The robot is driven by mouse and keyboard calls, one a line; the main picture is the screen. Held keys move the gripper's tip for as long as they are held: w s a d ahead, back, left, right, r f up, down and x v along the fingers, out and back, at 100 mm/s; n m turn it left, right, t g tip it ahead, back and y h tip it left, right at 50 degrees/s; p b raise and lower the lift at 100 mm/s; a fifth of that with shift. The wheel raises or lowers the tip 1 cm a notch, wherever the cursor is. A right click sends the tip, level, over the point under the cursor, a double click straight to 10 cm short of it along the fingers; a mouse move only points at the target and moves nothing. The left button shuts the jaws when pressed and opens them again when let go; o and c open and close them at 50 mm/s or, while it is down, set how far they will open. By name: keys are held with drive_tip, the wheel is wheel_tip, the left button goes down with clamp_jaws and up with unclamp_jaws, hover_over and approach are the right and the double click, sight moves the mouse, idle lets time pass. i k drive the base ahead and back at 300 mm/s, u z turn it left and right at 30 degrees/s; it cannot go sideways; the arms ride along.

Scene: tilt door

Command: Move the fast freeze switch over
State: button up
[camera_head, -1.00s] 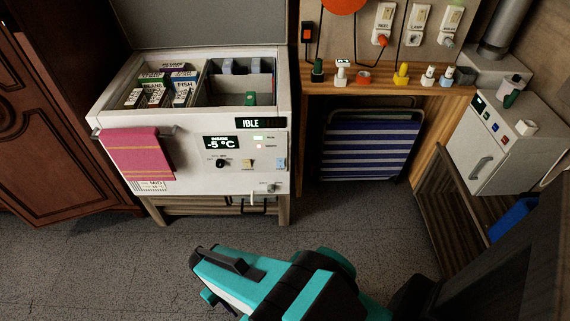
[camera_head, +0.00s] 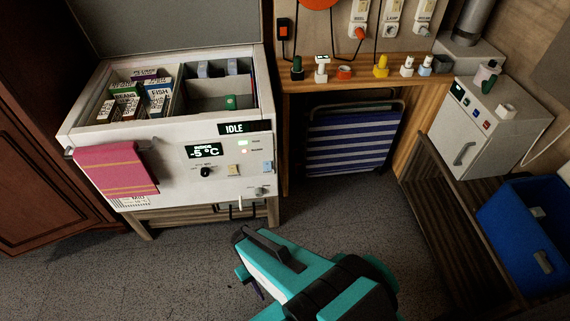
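The white chest freezer (camera_head: 170,190) stands at the left with its lid up. Its front panel has a dark "IDLE" display (camera_head: 245,128), a "-5 °C" readout (camera_head: 205,150), a black knob (camera_head: 205,172), a cream switch (camera_head: 233,169) and a pale blue tag or switch (camera_head: 267,167). The labels are too small to read, so I cannot tell which is the fast freeze switch. My gripper (camera_head: 246,258) is at the bottom centre, in front of the freezer and apart from the panel. Whether its fingers are open is not clear.
A pink towel (camera_head: 115,170) hangs on the freezer's front left. A wooden shelf (camera_head: 365,78) with several small items stands right of it, a striped folding chair (camera_head: 350,138) beneath. A blue crate (camera_head: 525,225) and a small white cabinet (camera_head: 490,125) are at the right. Grey floor is bare ahead.

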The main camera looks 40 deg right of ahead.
sight(266, 165)
drive_tip(key=z, duration=0.85)
drive_tip(key=i, duration=0.55)
drive_tip(key=u, duration=0.05)
drive_tip(key=k, duration=0.55)
drive_tip(key=u, duration=0.1)
